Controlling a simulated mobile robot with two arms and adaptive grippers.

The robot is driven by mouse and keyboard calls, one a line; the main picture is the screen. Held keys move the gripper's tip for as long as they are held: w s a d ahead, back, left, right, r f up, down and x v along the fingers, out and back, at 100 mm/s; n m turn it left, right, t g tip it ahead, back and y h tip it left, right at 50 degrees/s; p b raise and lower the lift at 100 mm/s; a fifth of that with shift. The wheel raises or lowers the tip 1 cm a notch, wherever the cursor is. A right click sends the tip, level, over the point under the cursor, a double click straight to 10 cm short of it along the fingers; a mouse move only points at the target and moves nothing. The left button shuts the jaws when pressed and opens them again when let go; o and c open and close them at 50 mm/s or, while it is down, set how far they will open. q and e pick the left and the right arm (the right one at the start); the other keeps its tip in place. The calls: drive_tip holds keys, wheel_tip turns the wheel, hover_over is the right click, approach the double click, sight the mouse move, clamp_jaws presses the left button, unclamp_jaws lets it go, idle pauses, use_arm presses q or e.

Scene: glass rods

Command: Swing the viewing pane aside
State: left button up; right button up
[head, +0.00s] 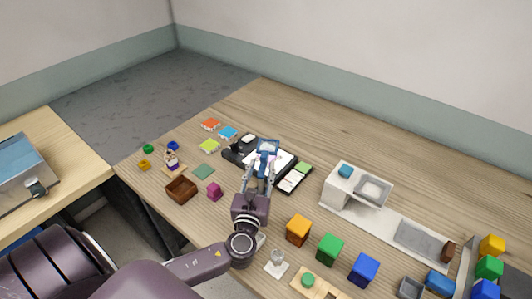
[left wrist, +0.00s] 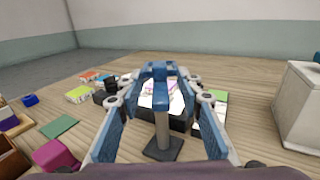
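A small blue-framed piece (head: 267,147), which looks like the viewing pane, stands over a white sheet on the worktable. In the left wrist view its blue top (left wrist: 160,68) is above a grey post (left wrist: 163,130) on a dark square foot. My left gripper (head: 266,161) reaches up to it from the near side. In the wrist view the fingers (left wrist: 160,82) come in from both sides close to the blue piece. Blue finger parts and blue frame overlap, so I cannot tell whether they grip it. My right gripper is not in view.
Orange (head: 299,230), green (head: 330,249) and blue (head: 364,269) cubes and a white stand (head: 337,189) are right. The table's back is clear.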

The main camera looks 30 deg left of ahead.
sight(263, 158)
use_arm(q)
drive_tip(key=x, duration=0.3)
drive_tip(key=shift+w+a+r+p, duration=0.15)
drive_tip(key=shift+w+r+p, duration=0.1)
drive_tip(key=shift+r+p, duration=0.15)
drive_tip(key=shift+w+a+f, duration=0.15)
drive_tip(key=shift+w+a, duration=0.05)
drive_tip(key=shift+w, duration=0.3)
drive_tip(key=shift+w+a+f, duration=0.15)
drive_tip(key=shift+w+a, duration=0.05)
drive_tip(key=shift+w, duration=0.25)
drive_tip(key=shift+w+a, duration=0.1)
drive_tip(key=shift+w, duration=0.15)
drive_tip(key=c, duration=0.7)
clamp_jaws()
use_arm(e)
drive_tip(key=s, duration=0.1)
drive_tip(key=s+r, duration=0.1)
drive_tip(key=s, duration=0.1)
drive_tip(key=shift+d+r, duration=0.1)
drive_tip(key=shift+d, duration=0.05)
